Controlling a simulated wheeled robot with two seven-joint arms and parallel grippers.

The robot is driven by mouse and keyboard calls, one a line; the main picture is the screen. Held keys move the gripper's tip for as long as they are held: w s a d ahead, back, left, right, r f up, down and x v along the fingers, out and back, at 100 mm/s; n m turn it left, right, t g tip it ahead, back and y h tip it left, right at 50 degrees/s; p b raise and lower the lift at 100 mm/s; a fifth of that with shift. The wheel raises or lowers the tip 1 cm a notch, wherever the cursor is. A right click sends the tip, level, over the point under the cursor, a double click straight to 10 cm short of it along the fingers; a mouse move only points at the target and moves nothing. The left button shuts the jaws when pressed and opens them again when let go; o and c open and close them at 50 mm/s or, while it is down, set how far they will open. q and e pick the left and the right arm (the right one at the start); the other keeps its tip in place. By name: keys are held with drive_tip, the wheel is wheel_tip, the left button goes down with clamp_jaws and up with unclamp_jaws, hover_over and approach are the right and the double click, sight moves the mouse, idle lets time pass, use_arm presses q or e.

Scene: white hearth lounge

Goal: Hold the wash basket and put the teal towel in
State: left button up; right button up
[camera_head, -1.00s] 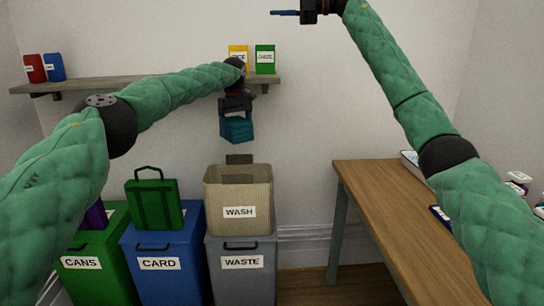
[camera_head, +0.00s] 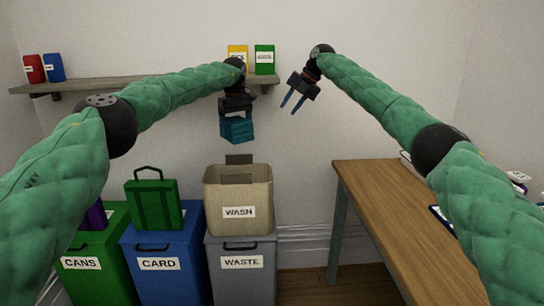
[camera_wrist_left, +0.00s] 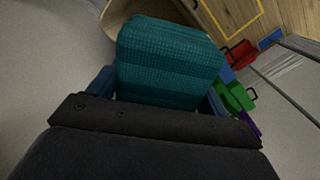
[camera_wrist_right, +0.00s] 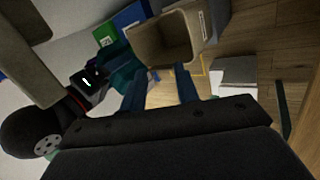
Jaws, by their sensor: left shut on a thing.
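The teal towel (camera_head: 238,131) is a folded block held in my left gripper (camera_head: 236,120), above the wash basket and apart from it. The left wrist view shows the towel (camera_wrist_left: 170,62) between the fingers. The beige woven wash basket (camera_head: 250,190), labelled WASH, stands upright on the grey WASTE bin. In the right wrist view the basket (camera_wrist_right: 160,50) is open-topped and looks empty inside. My right gripper (camera_head: 292,105) is open and empty, up and right of the basket, with its fingers pointing down-left.
Green CANS (camera_head: 95,265), blue CARD (camera_head: 163,265) and grey WASTE (camera_head: 243,275) bins stand in a row. A green bag (camera_head: 153,205) sits on the CARD bin. A shelf (camera_head: 150,82) holds several small packs. A wooden table (camera_head: 390,200) is at right.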

drive_tip(key=a+f+h, duration=0.2)
drive_tip(key=f, duration=0.4)
drive_tip(key=s+a+f+n+g+h, duration=0.1)
drive_tip(key=a+f+h, duration=0.1)
drive_tip(key=f, duration=0.4)
drive_tip(key=a+f+h, duration=0.2)
drive_tip(key=f, duration=0.4)
drive_tip(key=shift+s+a+f+n, duration=0.15)
drive_tip(key=shift+a+f+n, duration=0.1)
drive_tip(key=shift+a+n, duration=0.15)
wheel_tip(320, 180, down, 12)
drive_tip(key=shift+f, duration=0.15)
drive_tip(key=shift+a, duration=0.1)
clamp_jaws()
